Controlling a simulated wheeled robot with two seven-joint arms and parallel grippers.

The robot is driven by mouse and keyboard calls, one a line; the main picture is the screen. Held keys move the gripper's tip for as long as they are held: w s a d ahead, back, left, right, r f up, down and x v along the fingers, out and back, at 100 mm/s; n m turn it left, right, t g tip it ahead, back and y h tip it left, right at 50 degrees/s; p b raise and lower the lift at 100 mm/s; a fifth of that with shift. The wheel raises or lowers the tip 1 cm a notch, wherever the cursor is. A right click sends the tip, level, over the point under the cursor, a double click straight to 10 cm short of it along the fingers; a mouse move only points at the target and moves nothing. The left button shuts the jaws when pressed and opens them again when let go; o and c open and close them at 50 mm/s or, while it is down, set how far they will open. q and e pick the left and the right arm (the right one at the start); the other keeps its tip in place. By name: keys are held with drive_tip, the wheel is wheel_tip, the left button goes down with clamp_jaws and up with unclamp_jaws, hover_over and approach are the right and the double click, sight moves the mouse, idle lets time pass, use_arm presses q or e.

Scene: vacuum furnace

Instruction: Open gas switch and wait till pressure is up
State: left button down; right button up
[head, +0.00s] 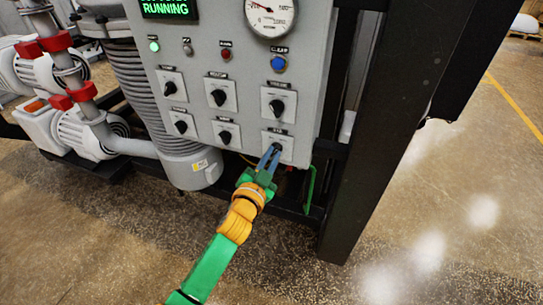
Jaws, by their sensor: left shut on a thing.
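The grey control panel (150,55) carries two rows of black rotary switches on white plates. My left gripper (272,152) is at the bottom right switch (284,145), its blue fingers shut on that switch's knob. The fingers hide most of the knob, so its angle cannot be told. The label above it is too small to read. A round pressure gauge (270,14) sits at the top right of the panel, cut by the picture's top edge, with a red needle pointing to the upper left. My right gripper is not in view.
A green-lit display (168,8) ends in "RUNNING". Below it are a lit green lamp (154,46), a red button (226,54) and a blue button (278,63). A thick black frame post (375,120) stands right of the panel. Pumps with red clamps (82,92) stand left.

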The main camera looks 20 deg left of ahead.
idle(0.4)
use_arm(q)
drive_tip(key=c, duration=0.9)
unclamp_jaws()
drive_tip(key=s, duration=0.7)
drive_tip(key=shift+a+b, duration=0.15)
drive_tip(key=shift+b, duration=0.3)
